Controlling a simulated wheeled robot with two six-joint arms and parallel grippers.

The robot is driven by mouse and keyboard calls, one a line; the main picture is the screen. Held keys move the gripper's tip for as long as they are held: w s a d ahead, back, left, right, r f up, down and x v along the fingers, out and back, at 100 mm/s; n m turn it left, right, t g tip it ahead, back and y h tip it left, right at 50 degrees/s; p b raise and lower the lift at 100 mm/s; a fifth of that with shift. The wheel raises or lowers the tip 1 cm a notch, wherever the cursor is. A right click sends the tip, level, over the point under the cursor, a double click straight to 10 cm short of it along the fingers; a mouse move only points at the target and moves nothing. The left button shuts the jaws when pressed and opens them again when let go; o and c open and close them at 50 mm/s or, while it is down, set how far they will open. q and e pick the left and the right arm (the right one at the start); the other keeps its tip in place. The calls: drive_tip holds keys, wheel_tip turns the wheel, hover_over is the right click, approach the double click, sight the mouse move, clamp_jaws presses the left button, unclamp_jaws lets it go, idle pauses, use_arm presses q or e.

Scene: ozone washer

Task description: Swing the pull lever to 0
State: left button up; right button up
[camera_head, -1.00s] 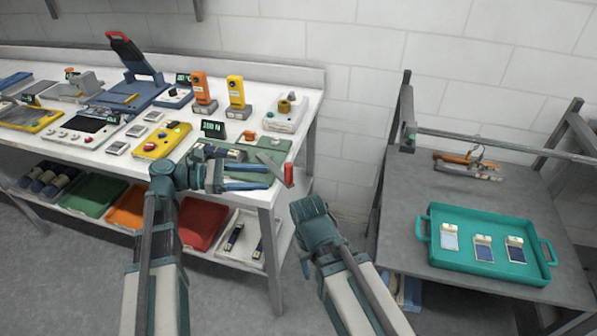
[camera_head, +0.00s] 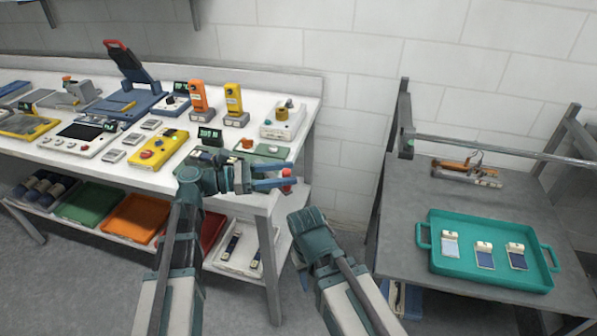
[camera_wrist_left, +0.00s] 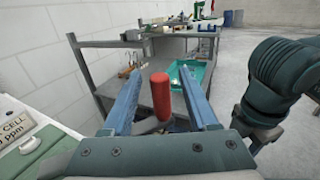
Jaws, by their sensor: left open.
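The pull lever's red handle (camera_head: 287,174) stands out past the right end of the white bench. In the left wrist view the red handle (camera_wrist_left: 160,97) is upright, with its grey arm running down beneath it. My left gripper (camera_head: 291,175) is open, one blue finger on each side of the handle. The wrist view shows gaps between the handle and both fingers (camera_wrist_left: 164,103). The lever's green base (camera_head: 268,151) is partly hidden behind my gripper.
A small dark display (camera_head: 210,135) with green digits stands behind my left wrist. A yellow box (camera_head: 157,149) and a white device (camera_head: 283,122) are nearby on the bench. A teal tray (camera_head: 433,268) is on the grey table at right. Floor is clear between them.

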use_arm(q)
drive_tip(key=shift+w+d, duration=0.15)
drive_tip(key=shift+d, duration=0.8)
drive_tip(key=shift+w+d, duration=0.1)
drive_tip(key=shift+d, duration=0.85)
clamp_jaws()
